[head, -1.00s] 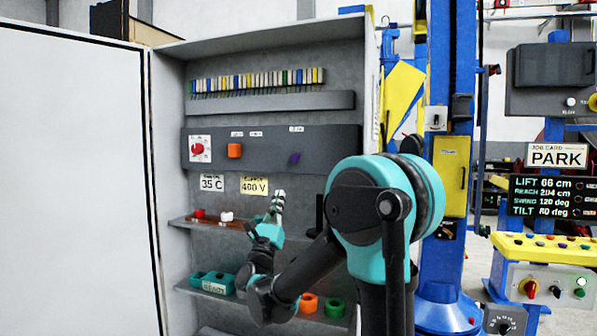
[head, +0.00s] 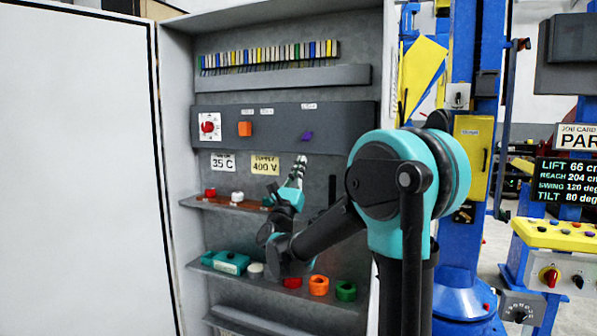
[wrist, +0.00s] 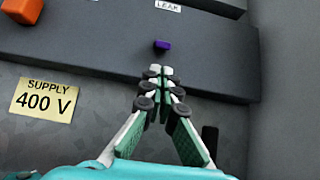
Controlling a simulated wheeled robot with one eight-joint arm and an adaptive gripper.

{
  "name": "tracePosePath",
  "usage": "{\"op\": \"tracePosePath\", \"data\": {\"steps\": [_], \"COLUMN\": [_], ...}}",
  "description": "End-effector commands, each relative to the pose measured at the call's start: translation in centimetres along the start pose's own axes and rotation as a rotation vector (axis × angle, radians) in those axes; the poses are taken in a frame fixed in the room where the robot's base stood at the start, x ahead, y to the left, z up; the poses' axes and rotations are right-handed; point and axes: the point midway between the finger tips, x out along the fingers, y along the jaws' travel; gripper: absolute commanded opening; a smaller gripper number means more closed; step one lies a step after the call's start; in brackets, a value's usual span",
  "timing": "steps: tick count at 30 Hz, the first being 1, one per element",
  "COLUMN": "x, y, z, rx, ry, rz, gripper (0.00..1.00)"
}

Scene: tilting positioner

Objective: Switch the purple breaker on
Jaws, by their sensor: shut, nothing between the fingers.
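The purple breaker (head: 307,136) is a small purple lever on the dark grey panel (head: 350,125) inside the open cabinet. It also shows in the wrist view (wrist: 162,45), just beyond my fingertips. My gripper (head: 299,160) is shut and empty, pointing up at the breaker from below. In the wrist view my gripper's tips (wrist: 161,71) look just below the breaker, with a small gap in the picture. I cannot tell the depth between them. A label reading LEAK (wrist: 168,6) is above the breaker.
An orange block (head: 245,129) and a red rotary switch (head: 208,126) are left on the same panel. A shelf (head: 190,202) with red and white knobs lies below. The open cabinet door (head: 75,170) stands left.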

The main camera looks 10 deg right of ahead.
Motion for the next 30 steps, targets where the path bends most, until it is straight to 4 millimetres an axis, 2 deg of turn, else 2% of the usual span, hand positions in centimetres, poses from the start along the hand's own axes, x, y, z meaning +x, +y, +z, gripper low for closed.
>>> {"op": "tracePosePath", "data": {"steps": [1, 6, 12, 30], "x": [1.0, 3.7, 5.4, 5.6], "y": [-0.1, -0.1, 0.0, 0.0], "z": [0.0, 0.0, 0.0, 0.3], "rx": [-0.002, -0.002, -0.001, 0.002], "ry": [0.000, 0.000, 0.000, 0.023], "rz": [-0.002, -0.002, 0.000, 0.001], "gripper": [0.00, 0.00, 0.00, 0.00]}}
